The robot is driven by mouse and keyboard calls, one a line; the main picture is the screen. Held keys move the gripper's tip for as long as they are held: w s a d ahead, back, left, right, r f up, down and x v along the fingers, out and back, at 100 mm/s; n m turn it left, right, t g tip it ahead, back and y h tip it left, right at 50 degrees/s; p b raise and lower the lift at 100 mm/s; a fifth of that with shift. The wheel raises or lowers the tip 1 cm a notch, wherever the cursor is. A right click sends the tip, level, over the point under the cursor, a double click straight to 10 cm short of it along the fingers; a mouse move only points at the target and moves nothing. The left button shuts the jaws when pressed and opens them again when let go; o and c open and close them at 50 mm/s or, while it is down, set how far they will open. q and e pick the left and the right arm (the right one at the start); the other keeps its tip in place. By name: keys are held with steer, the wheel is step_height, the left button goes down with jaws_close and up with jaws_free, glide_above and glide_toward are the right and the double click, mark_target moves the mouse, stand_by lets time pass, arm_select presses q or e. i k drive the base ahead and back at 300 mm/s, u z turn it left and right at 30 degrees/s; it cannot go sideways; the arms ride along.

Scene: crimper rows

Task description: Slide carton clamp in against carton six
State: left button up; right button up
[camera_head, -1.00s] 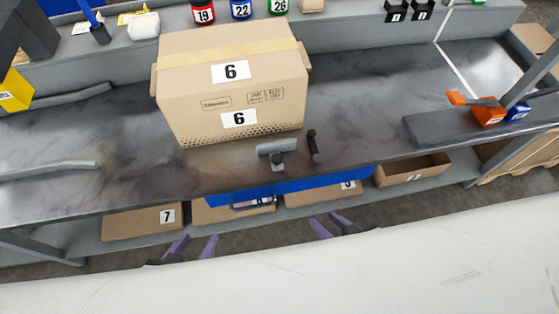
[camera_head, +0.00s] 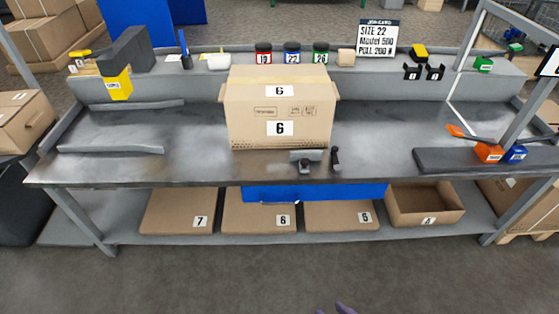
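Carton six (camera_head: 281,112), a closed brown box marked 6, stands upright on the grey workbench (camera_head: 400,135). The carton clamp, a grey block with a dark knob (camera_head: 305,161), sits on the bench near its front edge, just in front of the carton's lower right front. A short dark upright handle (camera_head: 335,157) stands right of it. I cannot tell whether the clamp block touches the carton. Only a purple tip of what looks like my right gripper (camera_head: 345,308) shows at the bottom edge, well away from the clamp; its opening cannot be judged. My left gripper is out of view.
A blue drawer front (camera_head: 315,192) hangs under the bench edge. Grey rails (camera_head: 110,149) lie on the left of the bench. An orange-handled tool (camera_head: 488,152) sits at right. Jars line the back shelf. Cartons fill the lower shelf (camera_head: 260,239). The floor in front is clear.

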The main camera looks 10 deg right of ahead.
mark_target(306, 162)
steer(key=u, duration=1.25)
steer(key=i, duration=1.2)
steer(key=z, duration=0.65)
